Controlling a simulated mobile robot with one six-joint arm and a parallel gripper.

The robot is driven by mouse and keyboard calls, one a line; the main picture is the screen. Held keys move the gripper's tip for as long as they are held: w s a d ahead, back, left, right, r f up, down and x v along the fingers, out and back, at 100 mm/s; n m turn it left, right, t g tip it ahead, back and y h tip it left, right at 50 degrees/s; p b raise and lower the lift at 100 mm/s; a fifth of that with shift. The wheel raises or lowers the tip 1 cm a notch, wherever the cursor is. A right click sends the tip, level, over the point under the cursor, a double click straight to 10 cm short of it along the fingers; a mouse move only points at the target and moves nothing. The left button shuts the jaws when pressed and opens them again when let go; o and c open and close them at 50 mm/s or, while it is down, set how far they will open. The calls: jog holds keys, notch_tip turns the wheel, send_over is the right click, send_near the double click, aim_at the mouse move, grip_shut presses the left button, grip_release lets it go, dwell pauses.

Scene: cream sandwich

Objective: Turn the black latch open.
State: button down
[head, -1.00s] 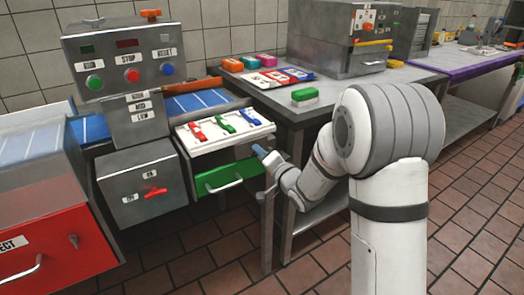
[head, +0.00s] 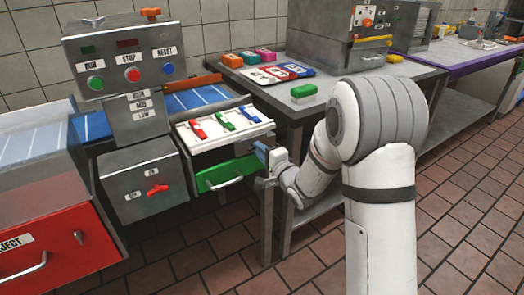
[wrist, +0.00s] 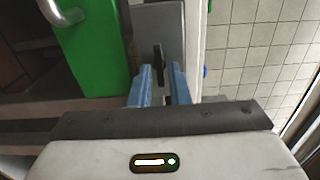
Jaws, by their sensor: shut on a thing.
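The black latch (wrist: 158,58) is a small dark bar on a grey metal face in the wrist view, beside the green drawer front. My gripper (wrist: 160,80) has its two blue fingers on either side of the latch and is shut on it. In the head view my gripper (head: 262,152) is at the right end of the green drawer front (head: 228,174). The latch cannot be made out in the head view.
The white tray (head: 248,133) with red, green and blue clips juts out above the green drawer. A steel table (head: 345,92) with a green-topped block (head: 304,91) stands to the right. A red bin (head: 60,240) is at left. The tiled floor in front is open.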

dwell(0.3)
jog(key=c, duration=1.6)
grip_release()
jog(key=shift+o, duration=0.2)
jog(key=v, duration=0.7)
jog(key=shift+s+d+p, duration=0.25)
jog(key=shift+s+p, duration=0.05)
jog(key=shift+p, duration=0.05)
